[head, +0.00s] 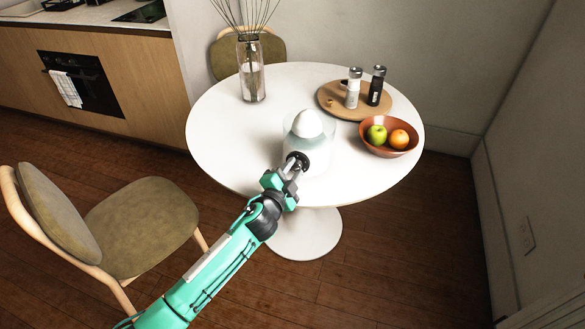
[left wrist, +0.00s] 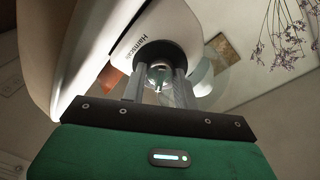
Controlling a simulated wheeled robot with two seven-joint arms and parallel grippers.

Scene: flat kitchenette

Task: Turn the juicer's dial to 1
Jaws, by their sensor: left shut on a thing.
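The juicer (head: 308,128) stands on the round white table (head: 222,149), with a white dome on top and a clear, pale rim around it. My left gripper (head: 292,165) reaches it from the front left, its fingers at the juicer's front. In the left wrist view the juicer's white body (left wrist: 162,35) fills the upper middle. There my left gripper (left wrist: 160,80) is shut on the round, shiny dial (left wrist: 160,73), which sits between its two fingers. The dial's marks and setting cannot be read. My right gripper is not in view.
A brown bowl (head: 372,148) with a green apple and an orange stands right of the juicer. Behind are a wooden board (head: 330,99) with two shakers and a glass vase (head: 252,80) with stems. A chair (head: 125,225) stands at left. The table's left side is clear.

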